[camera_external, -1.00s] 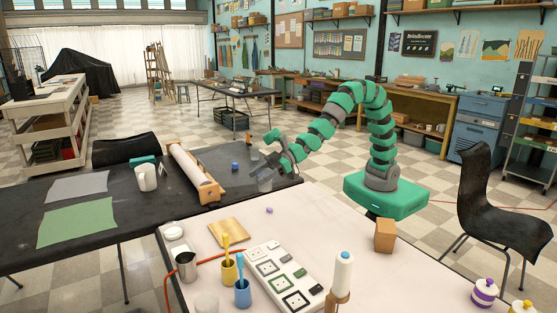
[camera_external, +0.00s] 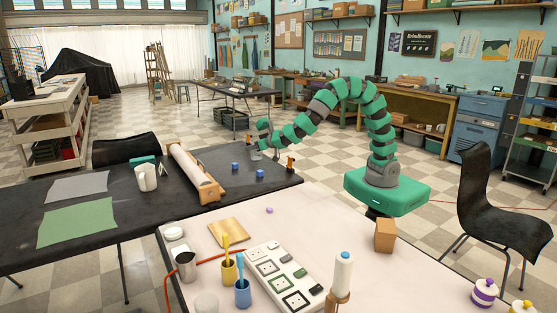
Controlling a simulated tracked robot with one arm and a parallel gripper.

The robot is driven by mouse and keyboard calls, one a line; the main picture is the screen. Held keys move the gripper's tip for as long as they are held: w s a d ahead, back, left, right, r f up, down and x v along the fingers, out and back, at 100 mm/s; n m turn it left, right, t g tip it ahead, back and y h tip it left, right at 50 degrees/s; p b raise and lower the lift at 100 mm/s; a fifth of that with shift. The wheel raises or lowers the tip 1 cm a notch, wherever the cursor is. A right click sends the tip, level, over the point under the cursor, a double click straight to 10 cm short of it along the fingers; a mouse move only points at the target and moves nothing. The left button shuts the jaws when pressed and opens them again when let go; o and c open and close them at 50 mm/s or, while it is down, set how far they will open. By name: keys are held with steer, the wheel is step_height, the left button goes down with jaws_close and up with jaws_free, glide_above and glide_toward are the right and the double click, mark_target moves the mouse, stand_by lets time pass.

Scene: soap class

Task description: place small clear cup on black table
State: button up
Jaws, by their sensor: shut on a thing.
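My green and grey gripper (camera_external: 264,146) is over the far right part of the black table (camera_external: 135,220). It is shut on the small clear cup (camera_external: 256,155), which shows only as a faint pale shape at the fingers. The cup's outline is hard to make out, and I cannot tell whether its base touches the tabletop.
Two small blue things, one on the left (camera_external: 235,166) and one on the right (camera_external: 260,173), lie near my gripper. A small orange-brown thing (camera_external: 290,163) stands by the right edge.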

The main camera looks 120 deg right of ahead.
steer(key=s+d+f+m+g+h, duration=0.15)
steer(key=s+d+m+g, duration=0.4)
steer(key=s, duration=0.65)
steer(key=shift+n+y, duration=0.25)
steer(key=shift+n, duration=0.1)
step_height(320, 180, down, 11)
steer(key=b, duration=0.3)
steer(key=shift+s, duration=0.1)
steer(key=o, duration=1)
steer(key=shift+c, duration=0.2)
steer(key=shift+a+r, duration=0.3)
steer(key=shift+a, duration=0.1)
steer(key=p+v, duration=0.3)
steer(key=v, duration=0.8)
steer(key=shift+s+a+f, duration=0.1)
